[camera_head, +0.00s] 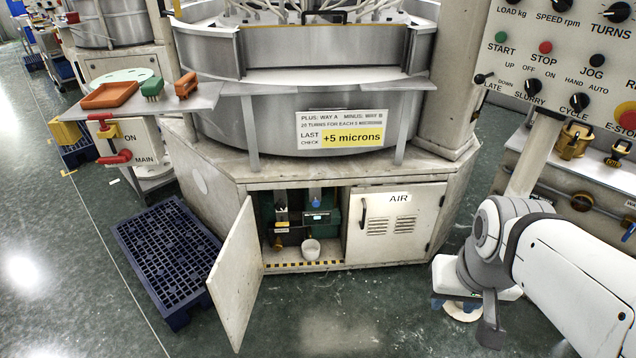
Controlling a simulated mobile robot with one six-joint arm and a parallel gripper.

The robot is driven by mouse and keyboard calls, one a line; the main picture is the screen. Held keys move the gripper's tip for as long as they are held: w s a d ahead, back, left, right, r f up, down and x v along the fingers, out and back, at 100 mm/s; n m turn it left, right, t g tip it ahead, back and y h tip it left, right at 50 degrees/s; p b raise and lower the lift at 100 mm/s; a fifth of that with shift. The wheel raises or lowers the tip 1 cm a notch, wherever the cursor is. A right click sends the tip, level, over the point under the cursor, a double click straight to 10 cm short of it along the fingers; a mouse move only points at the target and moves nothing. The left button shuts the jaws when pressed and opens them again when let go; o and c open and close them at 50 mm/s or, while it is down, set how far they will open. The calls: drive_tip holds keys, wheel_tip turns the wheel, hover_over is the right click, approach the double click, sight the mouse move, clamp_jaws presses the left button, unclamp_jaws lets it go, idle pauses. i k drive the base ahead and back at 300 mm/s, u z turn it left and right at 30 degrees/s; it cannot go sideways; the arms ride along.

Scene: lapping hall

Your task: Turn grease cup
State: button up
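A brass cup-shaped fitting (572,140) is on the bench at the right, below the control panel; it may be the grease cup, but I cannot be sure. A smaller brass fitting (618,152) is to its right. My arm (575,270) reaches in from the lower right, in front of and below these fittings, and touches neither. A dark grey part (490,335) hangs down at its near end; its fingers cannot be made out, so I cannot tell if my gripper is open or shut. Nothing is visibly held.
The AIR door (395,224) is closed. A blue pallet (165,252) lies on the floor at left. A shelf (150,103) juts out above. The floor in front is clear.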

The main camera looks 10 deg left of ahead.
sight(277, 244)
drive_tip(key=u, duration=0.1)
drive_tip(key=i, duration=1)
drive_tip(key=u, duration=0.6)
